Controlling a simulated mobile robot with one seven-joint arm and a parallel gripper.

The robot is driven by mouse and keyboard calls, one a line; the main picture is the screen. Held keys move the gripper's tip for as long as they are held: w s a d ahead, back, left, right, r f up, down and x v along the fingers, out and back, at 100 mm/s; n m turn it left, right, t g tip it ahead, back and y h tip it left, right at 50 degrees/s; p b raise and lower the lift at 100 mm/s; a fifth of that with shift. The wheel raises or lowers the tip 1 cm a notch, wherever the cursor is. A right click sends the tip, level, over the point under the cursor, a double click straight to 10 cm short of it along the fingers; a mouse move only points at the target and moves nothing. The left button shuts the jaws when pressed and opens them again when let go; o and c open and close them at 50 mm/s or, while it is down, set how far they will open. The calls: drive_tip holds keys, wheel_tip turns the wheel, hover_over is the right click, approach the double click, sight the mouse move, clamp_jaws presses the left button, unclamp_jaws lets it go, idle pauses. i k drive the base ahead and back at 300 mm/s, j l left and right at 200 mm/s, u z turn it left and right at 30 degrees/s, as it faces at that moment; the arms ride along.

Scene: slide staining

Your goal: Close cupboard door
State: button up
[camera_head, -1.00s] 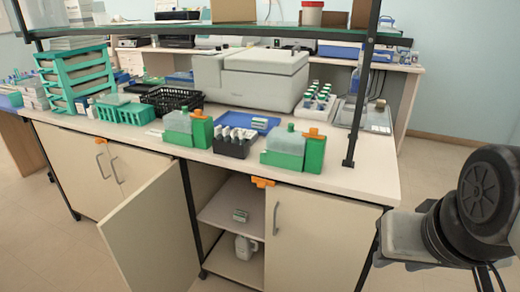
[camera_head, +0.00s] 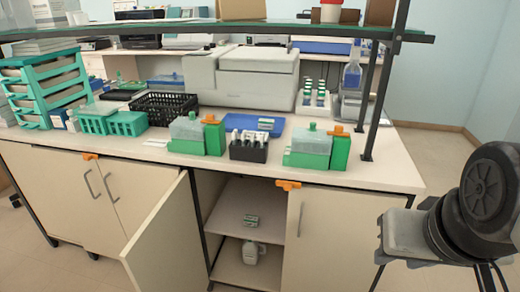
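The open cupboard door (camera_head: 168,240) is a beige panel hinged at the left side of its opening and swung out toward me. Behind it the cupboard interior shows a shelf (camera_head: 236,215) with a small green-and-white box (camera_head: 251,221), and a pale jug (camera_head: 252,254) below. The door to the right (camera_head: 335,236) is shut, as are the doors (camera_head: 72,200) to the left. My arm shows at the right edge of the head view, well right of the open door. My gripper's fingers cannot be made out.
The bench top (camera_head: 380,176) holds green-and-clear staining jars (camera_head: 310,148), a black rack (camera_head: 248,150), a black basket (camera_head: 165,106) and a large grey instrument (camera_head: 258,85). A dark post (camera_head: 373,110) supports the glass shelf. Free floor shows at the lower left.

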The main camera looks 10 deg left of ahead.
sight(165, 255)
drive_tip(key=k+j, duration=0.1)
drive_tip(key=j, duration=0.45)
drive_tip(key=k+j, duration=0.1)
drive_tip(key=j, duration=0.45)
drive_tip(key=k+j, duration=0.1)
drive_tip(key=j, duration=1)
drive_tip(key=k+j+z, duration=0.2)
drive_tip(key=j+z, duration=0.2)
drive_tip(key=j, duration=0.15)
drive_tip(key=i+j+z, duration=0.15)
drive_tip(key=j+z, duration=0.15)
drive_tip(key=j, duration=0.5)
drive_tip(key=j+z, duration=0.3)
drive_tip(key=j, duration=0.5)
drive_tip(key=k+l+z, duration=0.2)
drive_tip(key=i+j, duration=0.1)
